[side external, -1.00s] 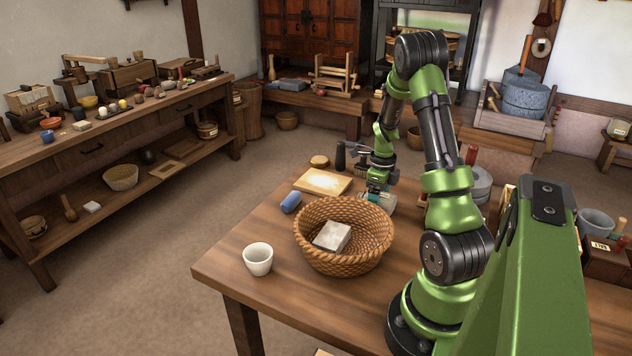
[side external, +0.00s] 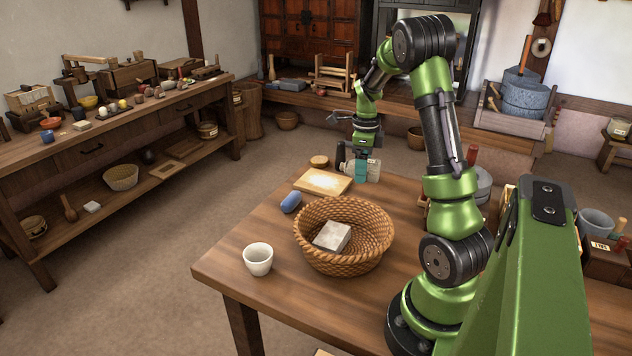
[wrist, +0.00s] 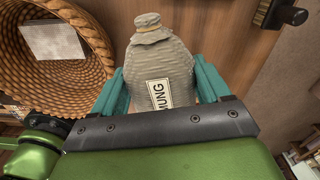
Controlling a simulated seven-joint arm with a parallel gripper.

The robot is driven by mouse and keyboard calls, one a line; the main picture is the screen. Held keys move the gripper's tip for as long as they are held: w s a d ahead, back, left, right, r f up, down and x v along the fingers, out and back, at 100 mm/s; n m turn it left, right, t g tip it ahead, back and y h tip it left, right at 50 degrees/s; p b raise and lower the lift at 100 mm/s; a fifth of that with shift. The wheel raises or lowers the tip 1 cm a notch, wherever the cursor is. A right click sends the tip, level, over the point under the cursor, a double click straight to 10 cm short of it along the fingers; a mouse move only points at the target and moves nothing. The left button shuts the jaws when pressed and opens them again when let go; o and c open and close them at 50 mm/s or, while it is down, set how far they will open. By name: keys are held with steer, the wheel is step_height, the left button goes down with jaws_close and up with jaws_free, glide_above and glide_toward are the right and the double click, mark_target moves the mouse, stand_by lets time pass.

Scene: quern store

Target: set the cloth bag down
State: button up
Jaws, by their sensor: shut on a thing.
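The grey-beige cloth bag (wrist: 160,62) has a gathered, tied neck and a label reading MUNG. It fills the middle of the wrist view, between the two teal fingers of my gripper (wrist: 161,85), which is shut on it. In the side view the bag (side external: 374,170) hangs at my gripper (side external: 358,166), near the table's far edge, just behind and right of the pale board. It looks raised, but its exact gap to the table cannot be told.
A woven basket (side external: 376,240) holding a pale block (side external: 332,236) stands on the table (side external: 230,268). A white cup (side external: 258,260), blue roll (side external: 291,202), pale board (side external: 315,189) and small round wooden piece (side external: 319,161) are nearby. Bare wood lies left of the basket.

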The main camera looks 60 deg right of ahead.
steer(key=w+a+n, duration=0.8)
steer(key=w+a, duration=0.1)
steer(key=w, duration=0.2)
steer(key=n, duration=0.8)
glide_above(257, 233)
step_height(257, 233, down, 6)
steer(key=shift+r, duration=0.1)
steer(key=shift+f, duration=2.05)
steer(key=shift+f, duration=0.2)
steer(key=o, duration=1.2)
steer(key=shift+r, duration=0.15)
